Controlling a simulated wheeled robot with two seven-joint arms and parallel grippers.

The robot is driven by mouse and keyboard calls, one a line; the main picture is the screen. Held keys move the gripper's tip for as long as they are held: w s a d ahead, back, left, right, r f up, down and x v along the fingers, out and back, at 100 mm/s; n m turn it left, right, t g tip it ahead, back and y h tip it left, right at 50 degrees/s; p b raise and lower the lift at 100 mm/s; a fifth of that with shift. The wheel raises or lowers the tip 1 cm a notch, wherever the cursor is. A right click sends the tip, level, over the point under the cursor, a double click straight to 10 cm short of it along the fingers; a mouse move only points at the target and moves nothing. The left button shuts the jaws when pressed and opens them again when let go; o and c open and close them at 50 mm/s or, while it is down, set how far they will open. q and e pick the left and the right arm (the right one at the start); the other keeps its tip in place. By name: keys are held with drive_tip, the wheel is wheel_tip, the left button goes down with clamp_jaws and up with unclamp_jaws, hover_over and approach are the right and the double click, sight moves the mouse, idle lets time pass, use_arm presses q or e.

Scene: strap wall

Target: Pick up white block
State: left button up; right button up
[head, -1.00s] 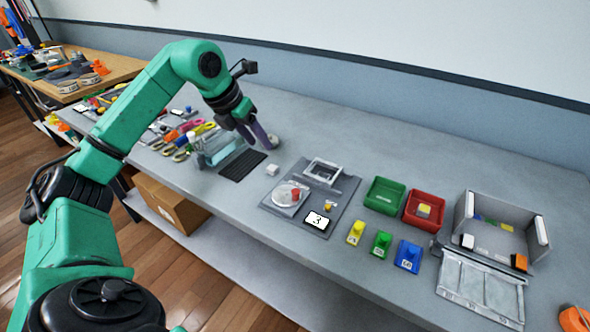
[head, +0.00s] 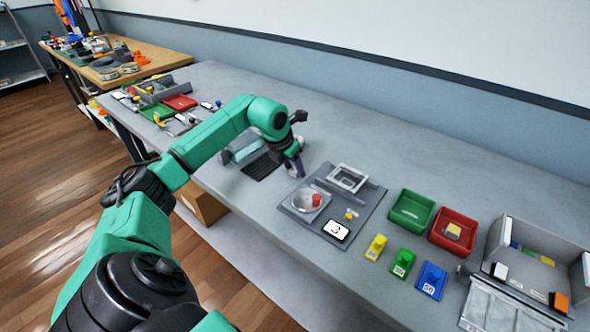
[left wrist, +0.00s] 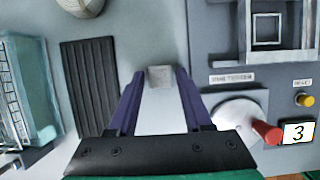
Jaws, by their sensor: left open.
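The white block (left wrist: 159,77) shows in the left wrist view as a small pale cube on the table. It lies between the tips of my left gripper's two purple fingers, with a narrow gap on each side. My left gripper (head: 296,171) is open and points down at the table, between the black ribbed mat and the grey panel. In the head view the block is hidden behind this gripper. I cannot tell the exact height of the fingertips above the table. My right gripper is not in view.
The black ribbed mat (left wrist: 88,88) lies left of the fingers. The grey panel (head: 313,221) with a red knob (head: 316,199) and a display reading 3 (head: 337,231) lies to the right. A green bin (head: 412,211) and a red bin (head: 453,230) stand farther right.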

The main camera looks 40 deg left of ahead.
use_arm(q)
drive_tip(key=shift+w+f, duration=0.1)
clamp_jaws()
